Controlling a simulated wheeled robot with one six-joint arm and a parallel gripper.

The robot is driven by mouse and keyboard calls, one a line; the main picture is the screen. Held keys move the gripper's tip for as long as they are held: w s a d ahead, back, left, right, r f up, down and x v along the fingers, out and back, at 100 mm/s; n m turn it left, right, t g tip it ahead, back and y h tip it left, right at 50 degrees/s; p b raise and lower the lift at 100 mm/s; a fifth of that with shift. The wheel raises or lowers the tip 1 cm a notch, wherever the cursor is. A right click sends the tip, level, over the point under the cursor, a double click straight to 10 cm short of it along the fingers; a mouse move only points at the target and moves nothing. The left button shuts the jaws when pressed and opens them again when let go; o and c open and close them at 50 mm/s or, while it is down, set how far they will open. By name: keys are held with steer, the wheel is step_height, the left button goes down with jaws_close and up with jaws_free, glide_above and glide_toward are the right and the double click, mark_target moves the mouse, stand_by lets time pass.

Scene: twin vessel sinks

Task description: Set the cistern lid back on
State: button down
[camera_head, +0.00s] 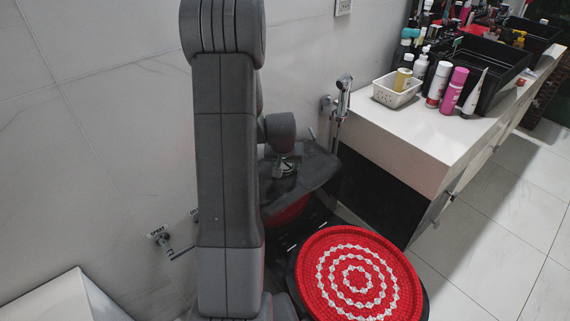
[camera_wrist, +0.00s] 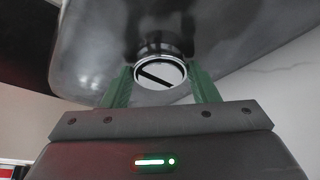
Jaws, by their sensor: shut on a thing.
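The cistern lid (camera_head: 312,174) is a dark, glossy grey slab in the head view, partly hidden behind my arm. In the wrist view the lid (camera_wrist: 95,45) fills much of the upper picture. A round chrome button (camera_wrist: 160,72) with a dark bar across its face stands out from it. My gripper (camera_wrist: 160,78) has its two green fingers on either side of this button and is shut on it. In the head view my gripper (camera_head: 286,165) is small and partly hidden at the lid. A red surface (camera_head: 288,212) shows below the lid. Whether the lid touches anything beneath is hidden.
A round red-and-white patterned cover (camera_head: 357,272) lies in front, below the lid. A white counter (camera_head: 400,140) with a basket (camera_head: 397,90) and several bottles stands to the right, close to the lid. A hand spray (camera_head: 342,98) hangs on the wall behind. Open floor lies at the right.

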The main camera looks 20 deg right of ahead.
steer(key=shift+c, duration=2.3)
jaws_free()
steer(key=p+v, duration=0.1)
steer(key=v, duration=1.2)
steer(key=shift+r+p, duration=0.4)
steer(key=shift+s+f, duration=0.1)
steer(key=shift+s, duration=0.05)
